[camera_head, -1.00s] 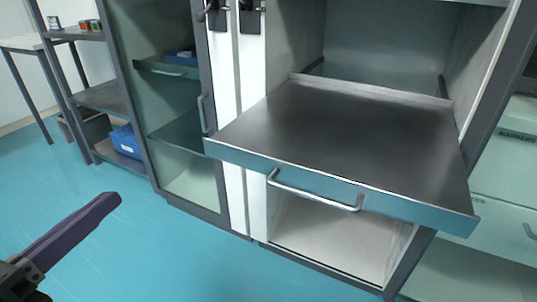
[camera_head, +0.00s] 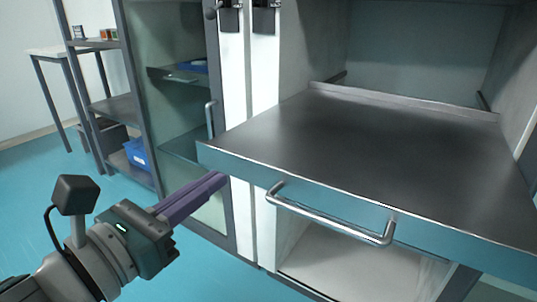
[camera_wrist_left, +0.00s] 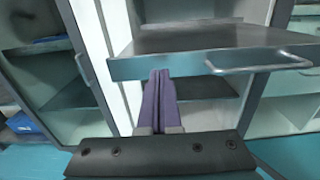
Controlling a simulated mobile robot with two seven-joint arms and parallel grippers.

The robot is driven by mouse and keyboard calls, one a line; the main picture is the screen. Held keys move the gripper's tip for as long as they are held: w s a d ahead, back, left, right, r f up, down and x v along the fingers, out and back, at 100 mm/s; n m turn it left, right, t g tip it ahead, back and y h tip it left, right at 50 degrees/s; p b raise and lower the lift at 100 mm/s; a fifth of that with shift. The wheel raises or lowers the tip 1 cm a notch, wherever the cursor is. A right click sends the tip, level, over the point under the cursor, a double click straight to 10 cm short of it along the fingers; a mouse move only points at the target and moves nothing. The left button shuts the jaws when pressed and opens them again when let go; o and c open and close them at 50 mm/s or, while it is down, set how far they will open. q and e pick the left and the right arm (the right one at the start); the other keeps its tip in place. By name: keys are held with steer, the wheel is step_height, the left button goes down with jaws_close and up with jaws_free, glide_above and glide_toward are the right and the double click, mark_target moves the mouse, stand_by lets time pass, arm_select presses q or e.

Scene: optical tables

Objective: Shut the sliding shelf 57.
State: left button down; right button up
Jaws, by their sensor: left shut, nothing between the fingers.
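The sliding shelf (camera_head: 390,150) is pulled out of the cabinet, a flat grey metal tray with a blue-grey front and a silver bar handle (camera_head: 325,217). It also shows in the left wrist view (camera_wrist_left: 185,65), with its handle (camera_wrist_left: 258,68) to the right. My left gripper (camera_head: 222,180) has purple fingers, shut and empty. In the head view its tips are close to the shelf's left front corner; in the wrist view the fingertips (camera_wrist_left: 158,74) overlap the lower edge of the front. I cannot tell whether they touch. My right gripper is not in view.
A glass-door cabinet (camera_head: 180,120) with its own handle stands left of the open cabinet. A grey rack (camera_head: 110,105) with a blue bin (camera_head: 137,153) is farther left. An open lower compartment (camera_head: 350,270) lies under the shelf. The blue floor at lower left is free.

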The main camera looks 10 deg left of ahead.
mark_target(237, 165)
arm_select(q)
steer(key=shift+x, duration=1.6)
steer(key=shift+w, duration=0.1)
